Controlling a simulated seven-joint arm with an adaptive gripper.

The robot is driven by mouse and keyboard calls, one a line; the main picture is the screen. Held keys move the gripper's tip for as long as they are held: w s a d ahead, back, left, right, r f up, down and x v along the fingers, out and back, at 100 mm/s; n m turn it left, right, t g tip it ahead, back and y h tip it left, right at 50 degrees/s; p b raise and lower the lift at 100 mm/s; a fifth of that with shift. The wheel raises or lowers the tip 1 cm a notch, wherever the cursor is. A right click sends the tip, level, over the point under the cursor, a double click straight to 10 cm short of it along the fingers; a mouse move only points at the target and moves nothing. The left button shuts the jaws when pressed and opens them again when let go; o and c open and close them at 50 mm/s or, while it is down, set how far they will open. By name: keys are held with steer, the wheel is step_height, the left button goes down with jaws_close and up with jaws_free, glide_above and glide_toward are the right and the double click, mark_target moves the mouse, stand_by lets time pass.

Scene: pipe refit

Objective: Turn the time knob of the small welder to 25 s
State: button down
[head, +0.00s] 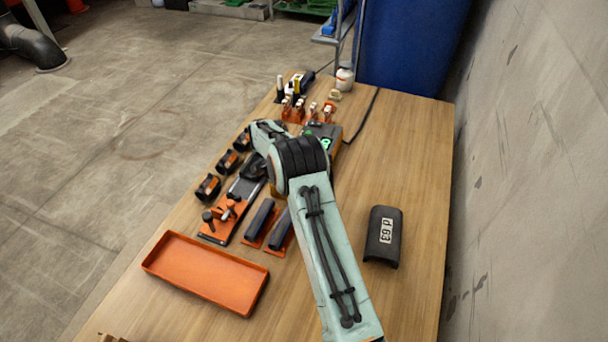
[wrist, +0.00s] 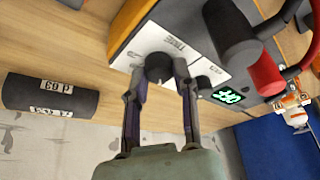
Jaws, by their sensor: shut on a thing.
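The small welder (head: 324,134) stands on the table beyond my arm in the head view, partly hidden by the arm. Its white front panel (wrist: 196,58) fills the upper middle of the wrist view, with a TIME label. The dark round time knob (wrist: 157,69) sits below that label. My gripper (wrist: 160,73) has a finger on each side of the knob and is shut on it. The knob's pointer and scale cannot be read. A green lit display (wrist: 228,97) is to the right; its characters are unclear. The fingertips are hidden in the head view.
A black curved shell marked d 63 (head: 383,237) lies right of my arm; it also shows in the wrist view (wrist: 50,95). An orange tray (head: 206,272) is at the front left. The table's right side is mostly clear.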

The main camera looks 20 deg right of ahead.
steer(key=m+g, duration=0.1)
steer(key=m, duration=0.3)
steer(key=shift+w+m+g, duration=0.1)
steer(key=shift+m+g, duration=0.2)
steer(key=shift+g, duration=0.1)
steer(key=m+g, duration=0.1)
steer(key=m, duration=0.1)
steer(key=m+y, duration=0.1)
steer(key=m, duration=0.2)
steer(key=shift+g, duration=0.4)
steer(key=shift+m, duration=0.4)
steer(key=c, duration=0.9)
jaws_free()
steer(key=shift+o, duration=0.2)
steer(key=shift+n, duration=0.3)
